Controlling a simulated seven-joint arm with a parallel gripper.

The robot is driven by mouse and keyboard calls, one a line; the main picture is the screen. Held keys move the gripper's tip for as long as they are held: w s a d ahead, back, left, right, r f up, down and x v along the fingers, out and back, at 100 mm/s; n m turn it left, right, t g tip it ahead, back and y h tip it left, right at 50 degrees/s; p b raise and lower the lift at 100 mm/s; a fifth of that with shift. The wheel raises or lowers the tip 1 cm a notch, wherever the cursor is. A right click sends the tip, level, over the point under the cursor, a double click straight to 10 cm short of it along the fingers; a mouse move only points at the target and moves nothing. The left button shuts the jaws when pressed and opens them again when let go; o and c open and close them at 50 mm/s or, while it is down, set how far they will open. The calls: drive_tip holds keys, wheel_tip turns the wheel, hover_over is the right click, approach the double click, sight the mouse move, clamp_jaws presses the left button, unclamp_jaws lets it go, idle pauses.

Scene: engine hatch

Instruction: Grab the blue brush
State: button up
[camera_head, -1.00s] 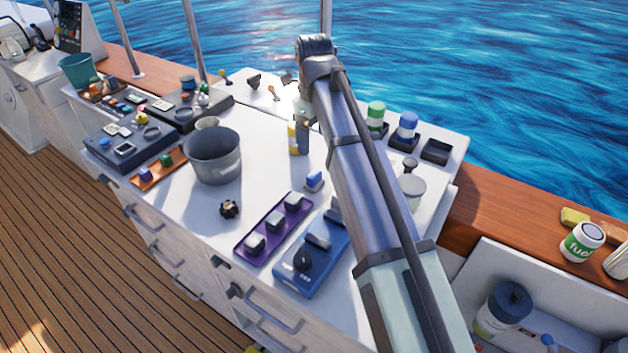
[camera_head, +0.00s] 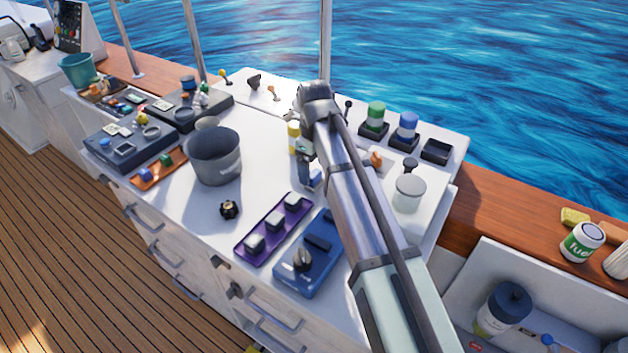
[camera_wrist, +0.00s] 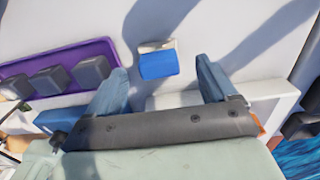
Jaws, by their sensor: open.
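The blue brush, a small block with a blue face and a pale edge, lies on the white worktop (camera_head: 265,130). In the wrist view the brush (camera_wrist: 158,64) is between and just beyond my two fingertips, with a gap on each side. My gripper (camera_wrist: 162,72) is open and empty, with its blue-grey fingers spread. In the head view my gripper (camera_head: 309,175) hangs low over the worktop, where it largely hides the brush. I cannot tell the exact height between them.
A purple tray (camera_head: 245,262) with grey blocks and a blue switch box (camera_head: 300,287) lie close by, toward the front. A grey pot (camera_head: 214,158) stands to the left. A yellow item (camera_head: 293,138) is behind my gripper. A white-lidded jar (camera_head: 408,193) stands to the right.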

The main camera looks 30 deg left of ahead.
sight(314, 173)
drive_tip(key=shift+f, duration=1.8)
drive_tip(key=shift+c, duration=0.4)
drive_tip(key=c, duration=1.1)
